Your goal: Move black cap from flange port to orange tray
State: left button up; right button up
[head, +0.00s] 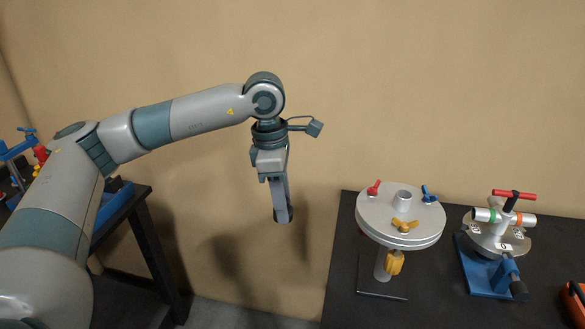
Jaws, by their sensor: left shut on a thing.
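My left gripper (282,206) points down in the open space left of the right-hand table. It is shut on the black cap (284,219), a small dark disc at its fingertips, partly hidden by the fingers. The round silver flange (373,218) stands on a post on the dark table, to the right of the gripper. Its upright port (402,199) in the middle shows no cap on it. An orange thing (575,299) is cut off at the right edge; I cannot tell whether it is the orange tray. My right gripper is out of view.
The flange carries red (374,187), blue (428,194) and yellow (404,226) handles. A silver valve assembly (498,237) on a blue base stands farther right. Another dark table (140,197) with blue items is at left, partly behind my arm. A gap separates the tables.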

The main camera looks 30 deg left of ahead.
pick_arm(q)
jog(key=s+d+f+m+g, duration=0.1)
jog(key=s+f+m, duration=0.3)
jog(key=f+m, duration=0.4)
jog(key=s+f+m+g, duration=0.1)
jog(key=s+f+m, duration=0.3)
jog(key=f+m, duration=0.5)
jog(key=s+d+f+m+y, duration=0.1)
jog(key=s+d+f+m, duration=0.4)
jog(key=d+f, duration=0.3)
jog(key=shift+s+d+f+m, duration=0.15)
jog(key=shift+s+d+m, duration=0.2)
jog(key=shift+m, duration=0.15)
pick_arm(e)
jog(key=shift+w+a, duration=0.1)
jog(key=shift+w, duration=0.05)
